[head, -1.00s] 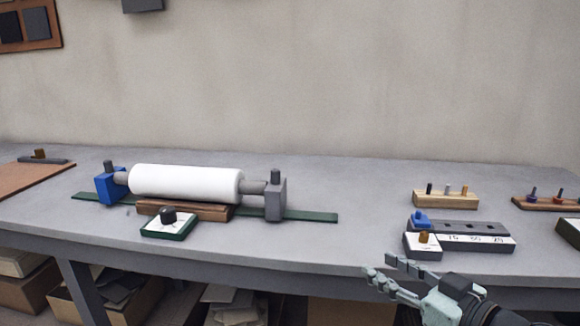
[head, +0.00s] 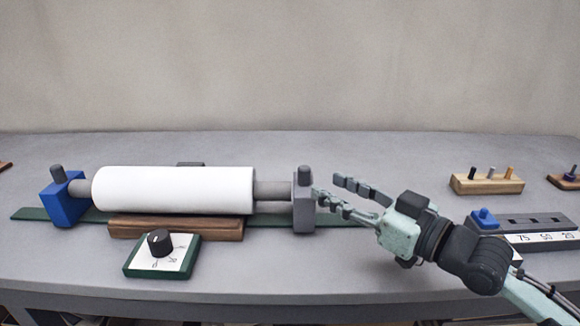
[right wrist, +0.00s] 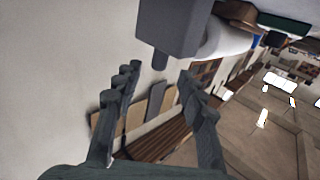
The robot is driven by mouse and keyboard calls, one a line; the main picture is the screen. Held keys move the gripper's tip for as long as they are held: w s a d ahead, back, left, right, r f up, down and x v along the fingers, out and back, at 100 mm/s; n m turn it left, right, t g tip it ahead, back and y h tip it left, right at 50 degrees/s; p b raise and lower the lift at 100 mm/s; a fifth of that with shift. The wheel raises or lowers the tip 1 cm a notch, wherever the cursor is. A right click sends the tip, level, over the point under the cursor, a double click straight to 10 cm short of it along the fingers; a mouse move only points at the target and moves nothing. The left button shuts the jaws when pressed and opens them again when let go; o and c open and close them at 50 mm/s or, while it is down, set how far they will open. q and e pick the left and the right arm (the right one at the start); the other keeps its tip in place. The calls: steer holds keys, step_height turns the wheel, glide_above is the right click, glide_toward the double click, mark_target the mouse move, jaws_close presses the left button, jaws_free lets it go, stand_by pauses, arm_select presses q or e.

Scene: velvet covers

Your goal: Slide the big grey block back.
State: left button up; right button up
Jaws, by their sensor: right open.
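The big grey block (head: 304,212) stands upright on the green rail (head: 340,219), at the right end of the white roller (head: 172,190), with a grey peg on its top. A grey shaft (head: 272,192) runs between roller and block. My right gripper (head: 325,189) is open just to the right of the block, fingers pointing at it; whether they touch cannot be told from the head view. My left gripper is not in view.
A blue block (head: 63,203) holds the roller's left end. A wooden base (head: 175,228) lies under the roller, and a dial box (head: 162,254) in front of it. A peg rack (head: 487,181) and a numbered slider box (head: 525,228) stand at right.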

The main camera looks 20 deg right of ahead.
mark_target(309, 176)
steer(key=shift+w+a+r, duration=0.15)
steer(key=shift+w+a, duration=0.1)
steer(key=shift+w, duration=0.3)
steer(key=p+x, duration=0.1)
steer(key=x, duration=0.4)
steer(key=shift+w+a, duration=0.2)
steer(key=shift+w, duration=0.05)
steer(key=shift+w+a, duration=0.15)
steer(key=shift+w, duration=0.1)
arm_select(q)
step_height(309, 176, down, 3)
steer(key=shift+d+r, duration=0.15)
arm_select(e)
steer(key=shift+f, duration=0.2)
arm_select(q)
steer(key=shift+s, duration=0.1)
arm_select(e)
jaws_close()
